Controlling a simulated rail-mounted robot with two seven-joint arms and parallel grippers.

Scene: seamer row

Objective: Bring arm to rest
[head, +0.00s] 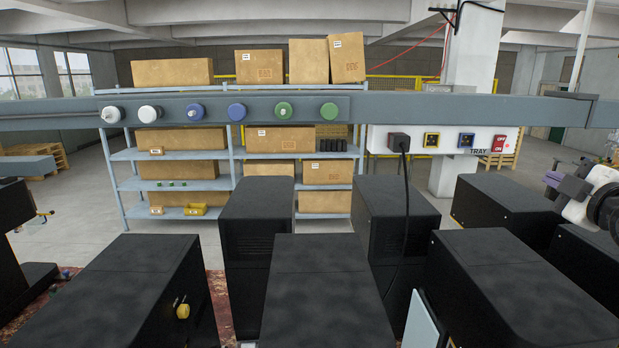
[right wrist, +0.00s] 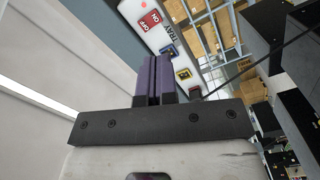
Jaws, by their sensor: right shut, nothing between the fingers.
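My right arm comes in at the right edge of the head view, raised above the black machines. Its right gripper (head: 553,181) points left, its purple fingers close together with nothing between them. In the right wrist view the same gripper (right wrist: 153,80) shows its two purple fingers shut side by side and empty. The tray panel (right wrist: 172,38) with its switches lies beyond the fingertips in that view. My left gripper is not in the head view.
Black machine housings (head: 326,290) fill the foreground. A grey rail (head: 410,107) with coloured knobs crosses the view. The switch panel (head: 377,141) hangs below it, with a black cable plugged in. Shelves with cardboard boxes (head: 172,72) stand behind.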

